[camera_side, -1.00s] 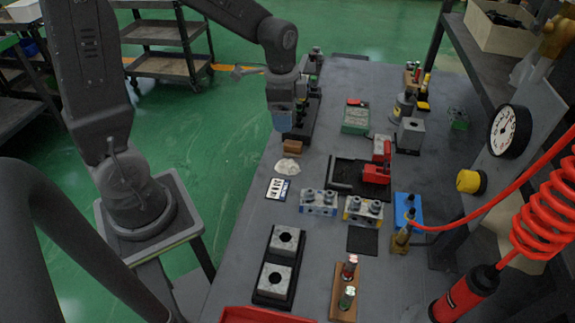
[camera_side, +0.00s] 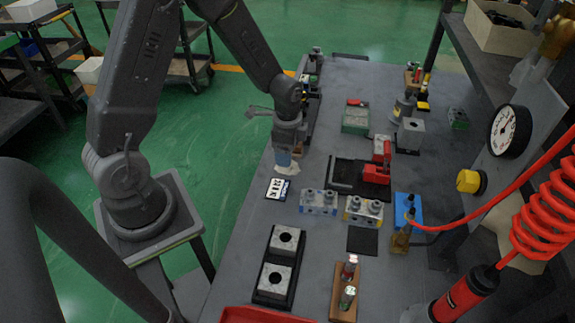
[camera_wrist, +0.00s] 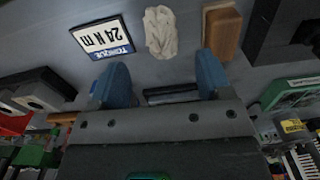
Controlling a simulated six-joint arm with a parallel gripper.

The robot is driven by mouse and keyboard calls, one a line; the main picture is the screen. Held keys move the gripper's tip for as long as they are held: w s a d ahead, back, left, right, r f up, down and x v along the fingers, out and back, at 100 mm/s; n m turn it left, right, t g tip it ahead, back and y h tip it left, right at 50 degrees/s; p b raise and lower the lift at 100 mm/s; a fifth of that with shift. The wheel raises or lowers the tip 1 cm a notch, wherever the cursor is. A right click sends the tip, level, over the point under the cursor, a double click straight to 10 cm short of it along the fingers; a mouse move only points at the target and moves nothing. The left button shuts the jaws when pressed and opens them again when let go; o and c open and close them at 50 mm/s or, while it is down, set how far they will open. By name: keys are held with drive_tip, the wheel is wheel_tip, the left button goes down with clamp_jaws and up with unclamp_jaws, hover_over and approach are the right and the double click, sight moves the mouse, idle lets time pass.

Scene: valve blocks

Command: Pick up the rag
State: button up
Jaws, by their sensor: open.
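The rag is a crumpled off-white cloth (camera_wrist: 160,32) lying on the grey table at the top middle of the wrist view. In the side view only part of the rag (camera_side: 291,169) shows, just below my gripper (camera_side: 284,158). In the wrist view my gripper (camera_wrist: 161,84) has its two blue fingers apart with nothing between them. The rag lies beyond the fingertips in that view, between a torque sign and a brown block. I cannot tell the exact height of the fingers above the rag.
The "24 N m" torque sign (camera_wrist: 102,37) lies beside the rag, and the brown block (camera_wrist: 222,33) is on its other side. A black fixture with a red clamp (camera_side: 376,173) and valve blocks (camera_side: 318,202) stand nearby. A black tray with two grey blocks (camera_side: 259,291) is nearer the camera.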

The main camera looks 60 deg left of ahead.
wheel_tip(320, 180, down, 4)
drive_tip(key=shift+a+f, duration=0.1)
drive_tip(key=shift+f, duration=0.1)
drive_tip(key=shift+w, duration=0.1)
drive_tip(key=c, duration=1)
drive_tip(key=shift+o, duration=0.2)
drive_tip(key=shift+r, duration=0.15)
wheel_tip(320, 180, up, 4)
drive_tip(key=shift+a+r, duration=0.15)
drive_tip(key=s+a+r, duration=0.6)
drive_tip(key=s+a, duration=0.1)
drive_tip(key=a, duration=0.2)
drive_tip(key=shift+r, duration=0.2)
